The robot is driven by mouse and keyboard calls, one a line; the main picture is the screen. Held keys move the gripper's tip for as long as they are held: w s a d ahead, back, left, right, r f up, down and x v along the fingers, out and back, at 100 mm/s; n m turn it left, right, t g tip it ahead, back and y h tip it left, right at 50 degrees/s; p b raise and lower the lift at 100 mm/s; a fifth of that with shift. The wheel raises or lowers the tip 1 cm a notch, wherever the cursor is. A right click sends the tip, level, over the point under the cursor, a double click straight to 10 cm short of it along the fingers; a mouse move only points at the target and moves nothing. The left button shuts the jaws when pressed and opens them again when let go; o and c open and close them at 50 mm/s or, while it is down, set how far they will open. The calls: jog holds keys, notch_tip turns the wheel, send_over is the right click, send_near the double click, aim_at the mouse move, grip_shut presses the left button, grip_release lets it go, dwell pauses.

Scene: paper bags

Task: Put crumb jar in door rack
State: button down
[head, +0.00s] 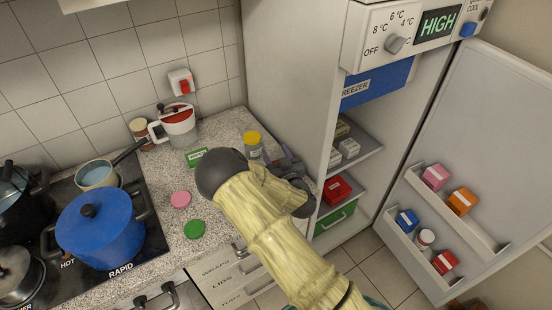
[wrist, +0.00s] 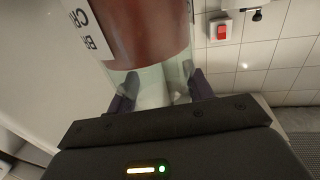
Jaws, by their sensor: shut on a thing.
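In the wrist view the jar (wrist: 145,35) is clear glass with red-brown contents and a white label reading in part "CR", upside down in the picture. My gripper (wrist: 150,92) is shut on the jar's clear end. In the head view my gripper (head: 288,165) is over the counter's right end beside the fridge. A yellow-lidded jar (head: 253,146) shows by its fingers and appears to be the held one; my arm hides part of this spot. The open fridge door at right carries an upper door rack (head: 455,215) and a lower door rack (head: 405,245).
The upper rack holds a pink box (head: 435,177) and an orange box (head: 462,201). The lower one holds a blue box (head: 406,220), a small jar (head: 424,238) and a red box (head: 445,262). Pots, including a blue one (head: 100,230), stand on the hob at left.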

jog(key=shift+f, duration=1.15)
jog(key=shift+f, duration=0.2)
jog(key=c, duration=0.6)
grip_release()
jog(key=shift+r, duration=0.2)
jog(key=shift+s+d+f, duration=0.1)
jog(key=shift+s, duration=0.1)
jog(key=b+v, duration=0.3)
jog(key=v, duration=0.8)
jog(key=shift+s, duration=0.35)
